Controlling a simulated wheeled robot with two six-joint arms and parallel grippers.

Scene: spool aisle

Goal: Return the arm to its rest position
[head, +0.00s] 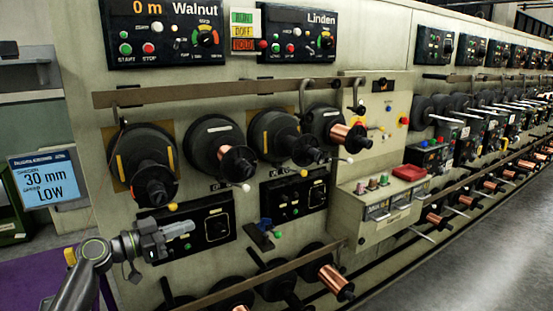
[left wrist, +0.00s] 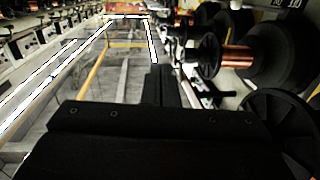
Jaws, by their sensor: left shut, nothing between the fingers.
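My left gripper (head: 180,229) comes in from the lower left in the head view. Its fingers are shut with nothing between them, pointing right in front of the lower black control panel (head: 212,227) and below the leftmost black spool (head: 141,157). I cannot tell the exact gap to the panel. In the left wrist view, the dark gripper body (left wrist: 165,95) fills the lower middle, with spools to its right. My right gripper is in neither view.
A row of spools, one with copper wire (head: 345,134), sticks out from the machine. Lower copper spools (head: 333,279) stand out near the floor. A blue sign (head: 45,183) reading 30 mm LOW is at left. The aisle floor (head: 460,265) at right is clear.

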